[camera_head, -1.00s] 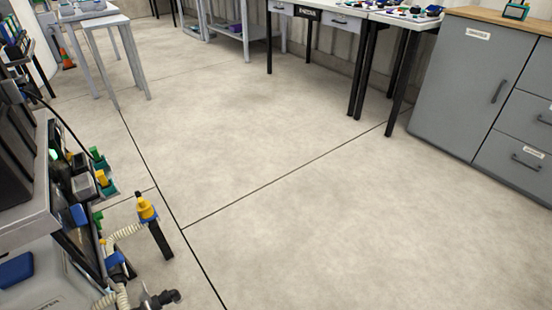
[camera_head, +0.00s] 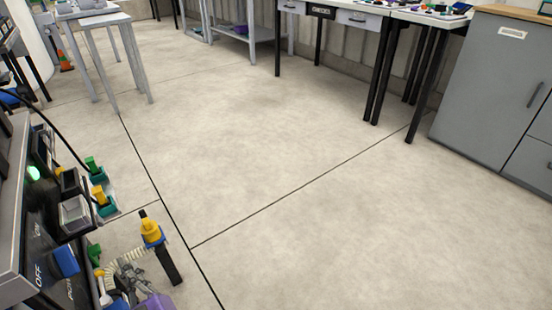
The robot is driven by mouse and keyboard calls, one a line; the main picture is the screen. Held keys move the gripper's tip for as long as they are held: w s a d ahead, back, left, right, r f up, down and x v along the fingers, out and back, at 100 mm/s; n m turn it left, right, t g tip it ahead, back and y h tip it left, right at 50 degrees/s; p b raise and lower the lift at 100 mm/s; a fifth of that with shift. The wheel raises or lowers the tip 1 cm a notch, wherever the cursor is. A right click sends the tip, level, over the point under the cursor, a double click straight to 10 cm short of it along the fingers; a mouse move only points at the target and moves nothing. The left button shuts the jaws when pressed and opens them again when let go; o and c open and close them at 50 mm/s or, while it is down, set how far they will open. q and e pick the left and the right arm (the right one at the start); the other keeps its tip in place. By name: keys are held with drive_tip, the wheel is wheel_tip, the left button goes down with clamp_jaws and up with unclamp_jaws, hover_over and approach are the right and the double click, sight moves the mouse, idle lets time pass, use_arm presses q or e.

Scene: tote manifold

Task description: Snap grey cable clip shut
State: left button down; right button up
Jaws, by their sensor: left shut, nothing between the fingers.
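I cannot make out the grey cable clip in this view. My left gripper (camera_head: 128,277) is at the lower left, small and partly blended with the parts around it. It is shut with nothing seen in it. It overlaps in view a cream ribbed hose (camera_head: 133,256), and I cannot tell whether they touch. A yellow-topped fitting with a blue collar (camera_head: 152,234) stands on the right of the hose, beside a black post (camera_head: 168,264). My right gripper does not show.
A panel with a blue OFF switch (camera_head: 65,262) and green and yellow connectors (camera_head: 99,194) fills the left edge. A purple part (camera_head: 157,302) shows at the bottom. Open floor (camera_head: 300,200) lies to the right. Grey cabinets (camera_head: 490,90) and a drawer table (camera_head: 358,19) stand behind.

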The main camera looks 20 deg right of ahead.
use_arm(q)
drive_tip(key=b+x, duration=0.1)
drive_tip(key=x, duration=0.9)
drive_tip(key=shift+b, duration=0.3)
drive_tip(key=shift+w+f, duration=0.1)
drive_tip(key=shift+d+n, duration=0.25)
drive_tip(key=shift+n, duration=0.25)
drive_tip(key=shift+d+r+n, duration=0.1)
drive_tip(key=shift+r+n, duration=0.1)
drive_tip(key=shift+n, duration=0.1)
